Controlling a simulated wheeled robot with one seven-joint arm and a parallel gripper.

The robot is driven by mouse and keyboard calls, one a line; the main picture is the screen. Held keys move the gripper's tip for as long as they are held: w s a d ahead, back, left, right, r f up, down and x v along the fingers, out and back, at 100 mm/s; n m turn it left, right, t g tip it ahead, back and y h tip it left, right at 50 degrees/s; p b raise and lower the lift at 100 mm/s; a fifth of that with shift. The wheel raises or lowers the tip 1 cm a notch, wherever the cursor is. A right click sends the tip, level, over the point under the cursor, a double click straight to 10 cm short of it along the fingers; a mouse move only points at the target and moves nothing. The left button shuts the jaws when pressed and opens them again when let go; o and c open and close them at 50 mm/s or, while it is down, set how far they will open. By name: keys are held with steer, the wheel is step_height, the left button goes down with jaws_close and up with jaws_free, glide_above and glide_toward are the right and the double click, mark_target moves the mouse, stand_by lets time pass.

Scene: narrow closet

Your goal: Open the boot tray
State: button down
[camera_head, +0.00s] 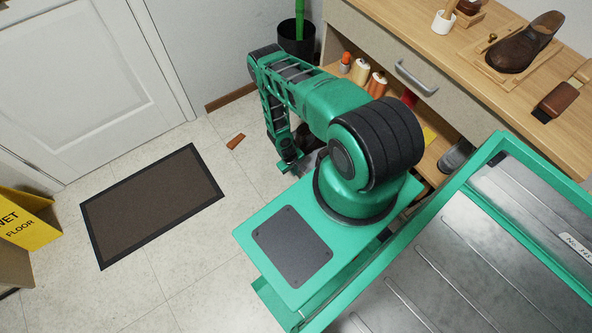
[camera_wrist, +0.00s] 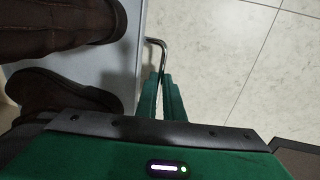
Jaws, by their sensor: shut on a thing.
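The boot tray (camera_wrist: 118,68) is a pale grey pull-out in the wrist view, at left, with dark brown footwear (camera_wrist: 62,92) inside. A bent metal handle (camera_wrist: 155,43) stands off its front edge. My gripper (camera_wrist: 163,90) is shut on this handle, its two green fingers on either side of the bar. In the head view my arm reaches down low in front of the bench, and it hides the tray and the gripper's grip.
A wooden bench (camera_head: 487,92) with a grey drawer (camera_head: 372,48) stands at right, with bottles on the shelf below. A dark doormat (camera_head: 150,205) lies before the white door. A yellow wet-floor sign (camera_head: 28,222) stands at left. A small orange-brown object (camera_head: 236,141) lies on the otherwise open floor.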

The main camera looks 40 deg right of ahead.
steer(key=shift+s, duration=0.25)
steer(key=c, duration=1.9)
jaws_free()
steer(key=shift+w+r, duration=0.1)
step_height(320, 180, up, 11)
steer(key=a, duration=0.2)
steer(key=shift+f, duration=0.2)
steer(key=shift+w, duration=0.1)
